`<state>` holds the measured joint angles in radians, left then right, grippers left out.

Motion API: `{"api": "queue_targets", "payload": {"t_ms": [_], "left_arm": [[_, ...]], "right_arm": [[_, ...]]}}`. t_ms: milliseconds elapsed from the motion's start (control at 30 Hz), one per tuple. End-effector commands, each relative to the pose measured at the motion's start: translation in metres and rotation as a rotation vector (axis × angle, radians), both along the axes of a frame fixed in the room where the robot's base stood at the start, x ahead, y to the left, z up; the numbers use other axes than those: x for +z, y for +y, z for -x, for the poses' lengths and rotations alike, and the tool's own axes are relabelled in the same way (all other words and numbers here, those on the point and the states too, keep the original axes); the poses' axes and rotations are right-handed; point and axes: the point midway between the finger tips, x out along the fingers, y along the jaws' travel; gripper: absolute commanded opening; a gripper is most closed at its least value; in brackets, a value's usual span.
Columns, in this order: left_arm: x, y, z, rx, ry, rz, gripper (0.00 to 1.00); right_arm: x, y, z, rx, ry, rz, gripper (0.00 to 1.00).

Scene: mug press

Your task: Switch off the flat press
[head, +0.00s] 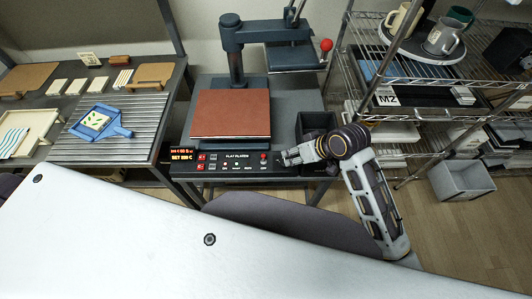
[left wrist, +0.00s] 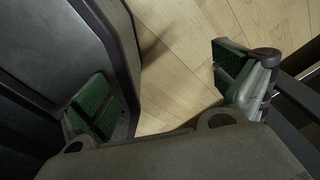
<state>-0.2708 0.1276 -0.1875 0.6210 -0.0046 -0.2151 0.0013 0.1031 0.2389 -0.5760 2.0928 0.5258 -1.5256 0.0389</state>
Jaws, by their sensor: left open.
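The flat press has a brown platen (head: 230,113) and a dark post with a swing arm. Its upper plate (head: 292,57) is swung to the right, clear of the platen, with a red knob (head: 326,45) on its handle. A red button (head: 263,156) sits at the panel's right part. My right gripper (head: 283,158) is just right of this button; whether it touches the panel or is shut is unclear. My left gripper (left wrist: 165,85) is open and empty above the wooden floor.
A dark open bin (head: 316,124) stands right of the press, close behind my right gripper. A wire rack (head: 420,75) with mugs stands at the right. A side table (head: 110,130) with boards and a blue frame (head: 97,121) is at the left.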

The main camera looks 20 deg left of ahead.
Motion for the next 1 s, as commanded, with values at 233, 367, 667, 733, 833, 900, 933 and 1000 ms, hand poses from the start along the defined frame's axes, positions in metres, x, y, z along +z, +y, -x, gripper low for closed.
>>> {"api": "queue_targets", "payload": {"t_ms": [233, 367, 667, 733, 833, 900, 933, 1000], "left_arm": [[0.0, 0.002, 0.003, -0.001, 0.003, -0.003, 0.97], [-0.001, 0.003, 0.009, -0.001, 0.01, -0.003, 0.97], [-0.002, 0.004, 0.022, 0.0, 0.025, -0.004, 0.97], [-0.003, 0.004, 0.022, 0.0, 0.025, -0.004, 0.97], [-0.003, 0.004, 0.021, 0.0, 0.024, -0.004, 0.97], [-0.003, 0.004, 0.019, -0.001, 0.022, -0.004, 0.97], [-0.003, 0.003, 0.018, -0.001, 0.02, -0.004, 0.97], [-0.002, 0.003, 0.014, -0.001, 0.016, -0.004, 0.97]], "right_arm": [[0.009, 0.025, -0.009, 0.099, 0.002, 0.006, 0.39], [0.012, 0.035, -0.013, 0.144, 0.009, 0.014, 0.39], [0.018, 0.05, -0.023, 0.231, 0.03, 0.048, 0.39], [0.018, 0.051, -0.026, 0.248, 0.036, 0.06, 0.39], [0.02, 0.052, -0.03, 0.267, 0.044, 0.075, 0.39], [0.021, 0.053, -0.032, 0.276, 0.05, 0.083, 0.39], [0.021, 0.053, -0.033, 0.281, 0.053, 0.086, 0.39], [0.021, 0.053, -0.035, 0.287, 0.056, 0.093, 0.39]]}}
